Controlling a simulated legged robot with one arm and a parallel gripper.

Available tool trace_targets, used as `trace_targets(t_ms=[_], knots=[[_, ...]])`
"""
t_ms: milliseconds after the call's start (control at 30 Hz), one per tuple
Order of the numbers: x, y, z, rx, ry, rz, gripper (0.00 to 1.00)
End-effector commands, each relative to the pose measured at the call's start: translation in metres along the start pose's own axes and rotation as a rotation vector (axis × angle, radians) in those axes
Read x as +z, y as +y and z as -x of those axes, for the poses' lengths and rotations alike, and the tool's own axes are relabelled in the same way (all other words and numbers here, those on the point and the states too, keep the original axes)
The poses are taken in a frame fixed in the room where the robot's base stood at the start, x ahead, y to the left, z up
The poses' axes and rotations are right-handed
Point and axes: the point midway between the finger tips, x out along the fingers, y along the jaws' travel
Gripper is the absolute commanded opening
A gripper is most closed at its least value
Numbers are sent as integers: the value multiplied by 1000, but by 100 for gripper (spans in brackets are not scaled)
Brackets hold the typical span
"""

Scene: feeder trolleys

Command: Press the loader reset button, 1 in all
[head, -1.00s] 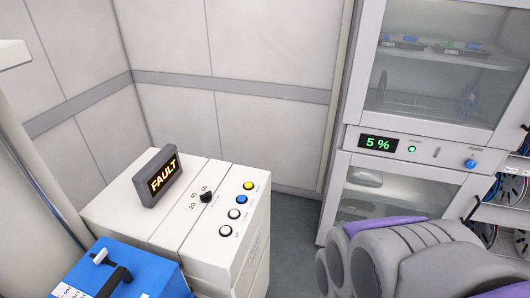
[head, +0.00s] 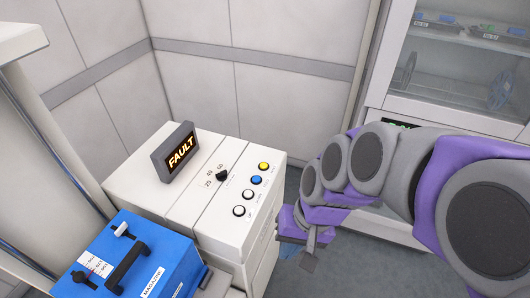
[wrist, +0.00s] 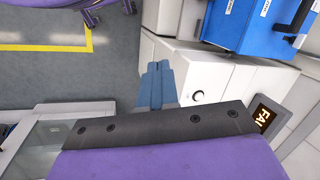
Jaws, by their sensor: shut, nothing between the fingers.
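The white loader cabinet (head: 150,185) has a column of round buttons on its top: yellow (head: 264,167), blue (head: 257,180) and two white ones (head: 249,195), (head: 239,211). Their labels are too small to read, so I cannot tell which is reset. A black dial (head: 222,176) sits beside them, and a display (head: 180,151) reads FAULT. My gripper (head: 290,251) is just right of the cabinet, apart from the buttons. In the wrist view its shut, empty fingers (wrist: 157,68) lie beside the cabinet edge, with one white button (wrist: 197,96) close by; the other buttons are hidden.
A blue magazine box (head: 130,262) with a black handle stands in front of the cabinet. A glass-fronted white cabinet (head: 400,60) stands at the back right. Grey floor (head: 292,185) shows between the cabinets. A yellow floor line (wrist: 45,47) shows in the wrist view.

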Motion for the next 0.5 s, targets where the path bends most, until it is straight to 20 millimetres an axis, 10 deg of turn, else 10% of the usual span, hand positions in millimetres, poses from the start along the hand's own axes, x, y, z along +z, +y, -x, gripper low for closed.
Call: trace_targets(t_ms=[200, 500], knots=[[-85, -83, 28, -253, 30, -141, 0], [-211, -137, 42, -537, 58, -509, 0]])
